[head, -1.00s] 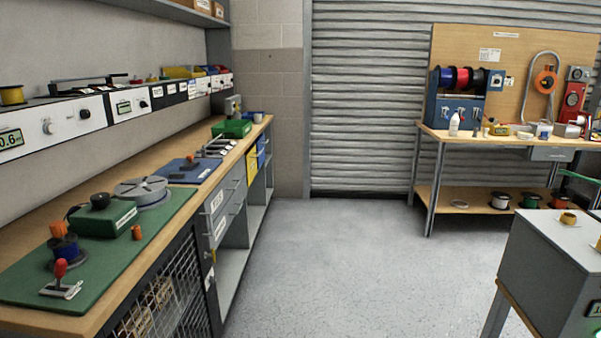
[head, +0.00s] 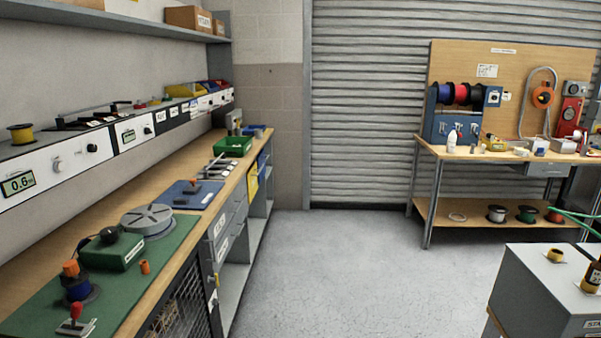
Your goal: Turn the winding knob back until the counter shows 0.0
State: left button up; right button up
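A display (head: 18,184) on the white wall panel at the left reads about 0.6. I cannot tell for sure that it is the task's counter. On the green mat (head: 40,310) a blue spool (head: 76,288) carries an orange knob (head: 70,268). Behind it a green box (head: 112,251) has a black knob (head: 108,235) on top. A grey slotted disc (head: 147,218) lies beyond the box. I cannot tell which knob is the winding knob. Neither of my grippers is in view.
A red-handled lever (head: 76,312) and a small orange part (head: 145,267) are on the mat. A blue mat (head: 186,194) and green bin (head: 232,146) lie farther along the bench. A grey cabinet (head: 530,290) stands at the right. The floor (head: 340,265) between is clear.

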aim_at(109, 235)
jog(key=u, duration=0.4)
jog(key=i+l+u, duration=0.1)
jog(key=u, duration=0.4)
jog(key=i+l+u, duration=0.15)
jog(key=u, duration=0.3)
jog(key=i+l+u, duration=0.1)
jog(key=u, duration=0.4)
jog(key=l+u, duration=0.25)
jog(key=u, duration=0.25)
jog(key=l+u, duration=0.25)
jog(key=l, duration=0.75)
jog(key=l+u, duration=0.25)
jog(key=l, duration=0.75)
jog(key=i, duration=0.7)
